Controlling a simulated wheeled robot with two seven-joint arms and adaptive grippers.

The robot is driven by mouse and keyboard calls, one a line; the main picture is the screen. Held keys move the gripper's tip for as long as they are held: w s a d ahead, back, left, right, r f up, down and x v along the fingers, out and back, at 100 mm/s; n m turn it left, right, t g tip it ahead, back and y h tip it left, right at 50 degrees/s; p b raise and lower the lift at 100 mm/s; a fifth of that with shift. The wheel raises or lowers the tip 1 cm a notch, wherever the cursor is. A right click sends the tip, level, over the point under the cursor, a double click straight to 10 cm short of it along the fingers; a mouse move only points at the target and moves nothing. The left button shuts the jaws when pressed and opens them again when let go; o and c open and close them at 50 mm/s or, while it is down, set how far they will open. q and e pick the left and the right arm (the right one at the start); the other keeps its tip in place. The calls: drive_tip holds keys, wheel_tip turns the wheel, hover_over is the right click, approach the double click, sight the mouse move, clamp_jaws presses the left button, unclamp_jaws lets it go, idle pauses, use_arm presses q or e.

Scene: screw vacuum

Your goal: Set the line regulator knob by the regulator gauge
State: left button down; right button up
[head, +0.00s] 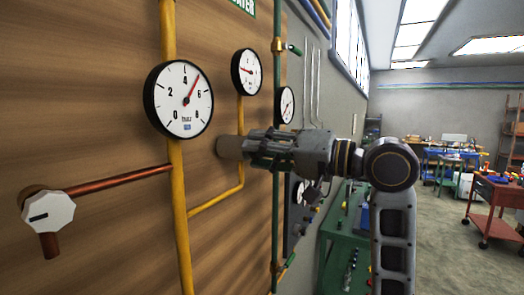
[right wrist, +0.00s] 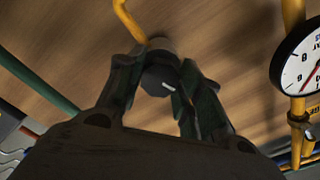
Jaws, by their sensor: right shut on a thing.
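My right gripper (head: 250,147) reaches in from the right and is shut on a round grey knob (head: 229,147) at the wooden panel. In the right wrist view the knob (right wrist: 157,82) is dark with a white mark, between the two fingers (right wrist: 163,72). The small gauge (head: 246,72) stands above the knob on a yellow pipe; its needle points left. The large gauge (head: 180,98) is further left, its needle between 4 and 6. I cannot tell from labels which is the regulator gauge. My left gripper is not in view.
A white faceted knob (head: 48,212) sits at lower left on a copper pipe (head: 120,180). A third gauge (head: 287,105) is beyond the green pipe. A green bench (head: 340,235) stands below my arm; a red cart (head: 497,200) is far right.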

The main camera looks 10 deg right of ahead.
drive_tip(key=o, duration=1)
drive_tip(key=shift+d, duration=0.1)
drive_tip(key=shift+o, duration=0.2)
drive_tip(key=v, duration=1.2)
